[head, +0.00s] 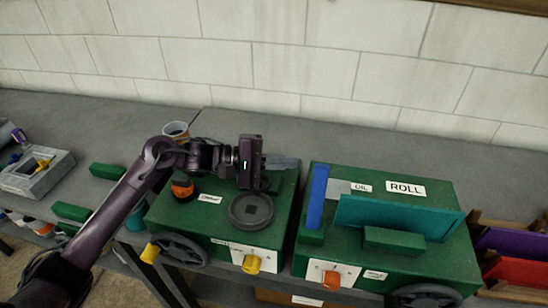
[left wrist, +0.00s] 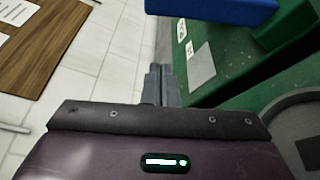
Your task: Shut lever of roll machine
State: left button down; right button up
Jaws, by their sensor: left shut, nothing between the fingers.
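The roll machine (head: 440,196) is the green box at the right of the head view, with a ROLL label on top. A blue bar (head: 317,190), which looks like its lever, stands up at its left end. The blue bar also shows at the top of the left wrist view (left wrist: 215,10). My left gripper (head: 290,163) is over the neighbouring green machine, its fingers pointing right, toward the blue bar but apart from it. Its fingers (left wrist: 161,75) are shut with nothing between them. My right gripper is not in view.
The neighbouring green machine (head: 193,222) carries a dark round disc (head: 251,209) and a front handwheel (head: 178,250). A teal plate (head: 395,217) stands on the roll machine. A cup (head: 176,130) stands behind. The grey bench (head: 90,120) is clear at the back.

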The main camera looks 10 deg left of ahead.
aim_at(317, 200)
pick_arm(q)
jog(key=d+p, duration=0.1)
jog(key=s+d+p, duration=0.1)
jog(key=d, duration=0.1)
jog(key=s+d+r+p, duration=0.1)
jog(key=d, duration=0.1)
jog(key=shift+s+p, duration=0.1)
jog(key=shift+p, duration=0.25)
